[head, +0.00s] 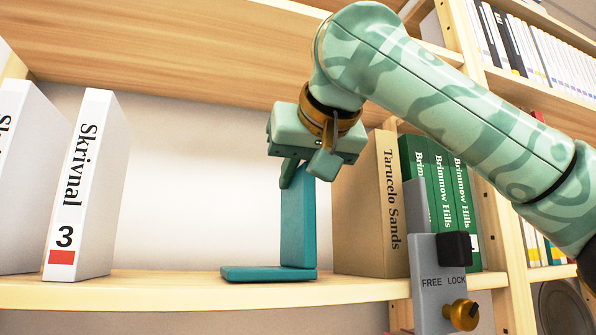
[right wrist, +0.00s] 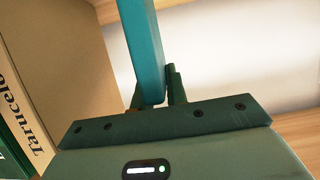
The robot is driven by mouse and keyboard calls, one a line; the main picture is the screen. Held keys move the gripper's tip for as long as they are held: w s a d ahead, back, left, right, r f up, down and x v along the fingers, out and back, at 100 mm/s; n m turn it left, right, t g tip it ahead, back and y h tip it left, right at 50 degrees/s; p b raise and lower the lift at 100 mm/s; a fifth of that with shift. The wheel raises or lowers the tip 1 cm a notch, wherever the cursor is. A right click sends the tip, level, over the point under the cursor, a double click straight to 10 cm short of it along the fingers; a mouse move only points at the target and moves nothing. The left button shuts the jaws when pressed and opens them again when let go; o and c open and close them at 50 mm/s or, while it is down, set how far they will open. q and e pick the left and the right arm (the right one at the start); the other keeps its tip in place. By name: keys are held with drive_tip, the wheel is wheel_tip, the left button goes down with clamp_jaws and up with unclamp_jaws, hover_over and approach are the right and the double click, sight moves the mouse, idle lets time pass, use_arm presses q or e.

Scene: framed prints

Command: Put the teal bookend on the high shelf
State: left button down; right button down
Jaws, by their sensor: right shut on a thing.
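The teal bookend (head: 298,225) stands upright on the shelf board (head: 150,291), its flat base pointing left. Its upright plate is just left of the tan Tarucelo Sands book (head: 368,205); I cannot tell whether they touch. My right gripper (head: 303,172) comes from above and is shut on the top of the upright plate. In the right wrist view the bookend (right wrist: 143,45) sits between the fingers of the right gripper (right wrist: 155,90). Whether the base rests fully on the board is hard to tell. My left gripper is not in view.
White Skrivnal binders (head: 85,185) stand at the left, with free board between them and the bookend. Green Brimmow Hills books (head: 440,195) stand right of the tan book. A grey FREE LOCK plate (head: 440,300) with a brass knob stands in front. Another board (head: 160,45) is overhead.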

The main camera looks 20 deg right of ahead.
drive_tip(key=c, duration=1.3)
unclamp_jaws()
drive_tip(key=shift+s, duration=0.1)
drive_tip(key=shift+s+r, duration=0.15)
drive_tip(key=shift+s, duration=0.25)
drive_tip(key=b+v, duration=0.3)
drive_tip(key=v, duration=1.2)
drive_tip(key=shift+s, duration=0.25)
